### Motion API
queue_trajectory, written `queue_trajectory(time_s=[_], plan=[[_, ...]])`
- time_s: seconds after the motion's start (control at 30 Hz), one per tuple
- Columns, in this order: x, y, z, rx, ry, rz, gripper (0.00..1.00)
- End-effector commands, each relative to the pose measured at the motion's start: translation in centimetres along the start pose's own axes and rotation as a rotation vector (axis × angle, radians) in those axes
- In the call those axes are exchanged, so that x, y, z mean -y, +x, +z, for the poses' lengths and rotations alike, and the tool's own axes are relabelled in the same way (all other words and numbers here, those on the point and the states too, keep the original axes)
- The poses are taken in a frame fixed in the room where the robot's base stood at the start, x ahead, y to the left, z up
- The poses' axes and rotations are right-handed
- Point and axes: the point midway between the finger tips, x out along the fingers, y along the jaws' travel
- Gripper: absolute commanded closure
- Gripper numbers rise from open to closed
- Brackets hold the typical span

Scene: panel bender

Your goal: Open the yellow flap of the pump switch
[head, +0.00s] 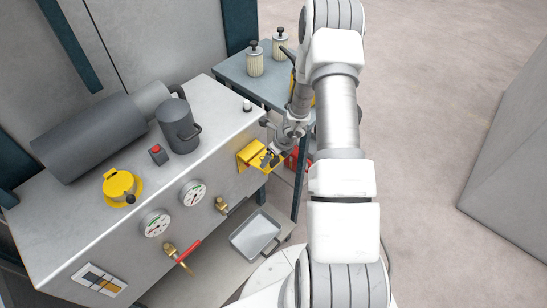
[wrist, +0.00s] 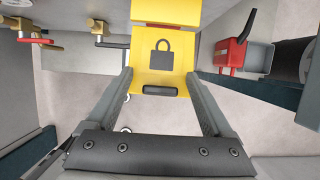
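The yellow flap (wrist: 162,35) of the pump switch carries a dark padlock symbol and fills the top middle of the wrist view. A black grip bar (wrist: 160,90) sits on its lower edge. In the head view the yellow switch housing (head: 247,153) is on the front of the grey machine, at its right end. My gripper (wrist: 160,78) is open, with one finger on each side of the flap's lower part. I cannot tell whether either finger touches it. My gripper (head: 273,155) partly covers the flap in the head view, and the switch behind it is hidden.
Gauges (head: 193,193) and a red-handled valve (head: 183,252) project from the machine front left of the switch. A red box with a black lever (wrist: 230,50) stands to the right in the wrist view. A metal tray (head: 257,235) lies below. Open floor is on the right.

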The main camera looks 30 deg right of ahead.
Motion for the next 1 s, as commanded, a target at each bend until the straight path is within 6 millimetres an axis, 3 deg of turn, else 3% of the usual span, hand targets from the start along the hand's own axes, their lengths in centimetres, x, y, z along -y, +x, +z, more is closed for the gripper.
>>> queue_trajectory(time_s=[0.27,0.43,1.0], plan=[[0.1,-0.1,-0.4,-0.006,0.002,-0.001,0.15],[0.2,-1.8,-0.3,-0.006,0.003,-0.003,0.15],[0.1,-14.5,0.0,-0.004,-0.001,-0.004,0.15]])
